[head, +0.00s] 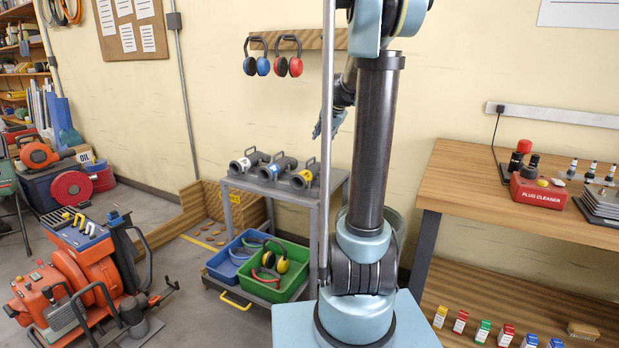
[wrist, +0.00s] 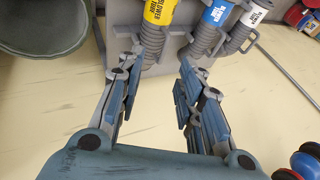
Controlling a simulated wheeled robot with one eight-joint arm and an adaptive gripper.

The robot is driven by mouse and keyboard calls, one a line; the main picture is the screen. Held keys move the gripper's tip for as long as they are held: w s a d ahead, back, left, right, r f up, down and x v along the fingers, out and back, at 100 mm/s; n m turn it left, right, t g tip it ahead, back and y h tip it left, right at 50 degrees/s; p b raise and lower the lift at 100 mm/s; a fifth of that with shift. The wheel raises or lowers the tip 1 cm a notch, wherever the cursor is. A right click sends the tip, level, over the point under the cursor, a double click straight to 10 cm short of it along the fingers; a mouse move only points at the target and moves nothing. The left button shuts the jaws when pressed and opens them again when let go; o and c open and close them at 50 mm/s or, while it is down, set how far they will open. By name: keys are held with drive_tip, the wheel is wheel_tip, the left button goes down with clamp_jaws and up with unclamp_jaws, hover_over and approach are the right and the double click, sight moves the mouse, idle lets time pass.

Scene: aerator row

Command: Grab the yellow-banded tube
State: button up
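The yellow-banded tube (head: 304,176) is a grey corrugated tube with a handle, at the right of a row of three on the grey cart's top in the head view. In the wrist view its yellow band (wrist: 160,12) shows at the top edge, partly cut off. The blue-banded tube (head: 278,168) is beside it, and the white-banded tube (head: 249,161) is farthest left. My gripper (wrist: 164,66) is open, with nothing between its fingers. The yellow-banded tube lies beyond the fingertips. In the head view my gripper (head: 328,122) is above the cart, partly hidden by my arm.
The grey cart (head: 331,180) carries blue and green bins on its lower shelf, with earmuffs (head: 272,263) in the green one. More earmuffs (head: 288,60) hang on the wall rack above. A wooden workbench (head: 500,190) stands right. A round grey bin (wrist: 45,25) is left in the wrist view.

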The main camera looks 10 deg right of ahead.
drive_tip(key=w+d, duration=0.1)
drive_tip(key=w, duration=0.3)
approach(312, 167)
drive_tip(key=shift+m+t, duration=0.3)
drive_tip(key=shift+m, duration=0.1)
drive_tip(key=shift+w+a+f, duration=0.3)
drive_tip(key=shift+w+f, duration=0.3)
drive_tip(key=shift+w, duration=0.3)
drive_tip(key=shift+w+a+f, duration=0.25)
drive_tip(key=shift+w+f, duration=0.35)
drive_tip(key=shift+w, duration=0.3)
drive_tip(key=shift+w+a+f, duration=0.3)
drive_tip(key=shift+w+f, duration=0.3)
drive_tip(key=shift+w, duration=0.3)
clamp_jaws()
